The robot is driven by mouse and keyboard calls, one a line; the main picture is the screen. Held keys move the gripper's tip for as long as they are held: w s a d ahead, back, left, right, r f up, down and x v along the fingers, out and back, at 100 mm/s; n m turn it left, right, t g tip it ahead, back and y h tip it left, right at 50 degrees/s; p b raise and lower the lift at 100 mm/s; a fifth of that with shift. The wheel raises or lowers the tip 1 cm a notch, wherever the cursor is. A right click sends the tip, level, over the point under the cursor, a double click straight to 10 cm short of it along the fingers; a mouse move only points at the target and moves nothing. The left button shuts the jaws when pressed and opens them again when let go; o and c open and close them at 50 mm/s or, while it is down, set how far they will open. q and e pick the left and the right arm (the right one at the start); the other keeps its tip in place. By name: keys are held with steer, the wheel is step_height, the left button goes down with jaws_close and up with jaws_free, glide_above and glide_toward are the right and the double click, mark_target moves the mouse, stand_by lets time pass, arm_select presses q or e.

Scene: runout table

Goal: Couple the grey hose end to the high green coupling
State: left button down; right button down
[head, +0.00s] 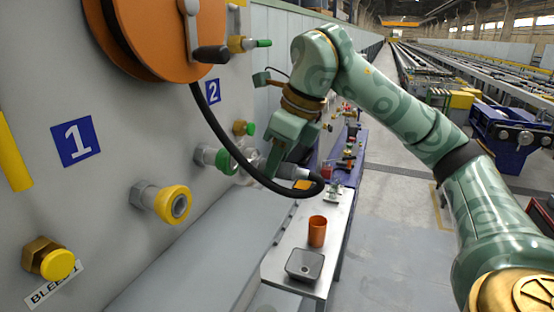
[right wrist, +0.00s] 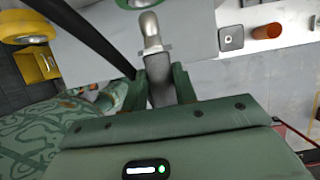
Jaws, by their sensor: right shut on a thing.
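The green coupling (head: 227,161), a green ring on a grey fitting, juts from the grey panel, higher than the yellow-ringed coupling (head: 172,203). My right gripper (head: 273,160) is shut on the grey hose end (head: 290,172). Its metal tip points left at the green ring, very close to it. In the right wrist view the hose end (right wrist: 152,40) stands between the fingers (right wrist: 158,82), its tip just below the green ring (right wrist: 138,3) at the top edge. I cannot tell whether they touch. My left gripper is not in view.
The black hose (head: 222,135) hangs from the orange reel (head: 160,40) and loops under my right gripper. A brass fitting with a green cap (head: 244,128) sits just above. A bench (head: 280,262) below holds an orange cup (head: 317,231) and a grey tray (head: 305,265).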

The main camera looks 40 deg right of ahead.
mark_target(252, 160)
steer(key=shift+p, duration=0.4)
stand_by(0.6)
steer(key=shift+p, duration=0.35)
steer(key=shift+w+a+p, duration=0.3)
steer(key=shift+w+p, duration=0.2)
steer(key=shift+w, duration=0.05)
steer(key=shift+w+a+p, duration=0.3)
steer(key=shift+w+p, duration=0.15)
steer(key=shift+w, duration=0.1)
steer(key=shift+w+a+p, duration=0.15)
steer(key=shift+w+a, duration=0.1)
steer(key=shift+w, duration=0.25)
steer(key=shift+w+a+p, duration=0.15)
steer(key=shift+w+a, duration=0.05)
steer(key=shift+w, duration=0.3)
stand_by(0.3)
steer(key=c, duration=1)
jaws_free()
steer(key=shift+w+a, duration=0.15)
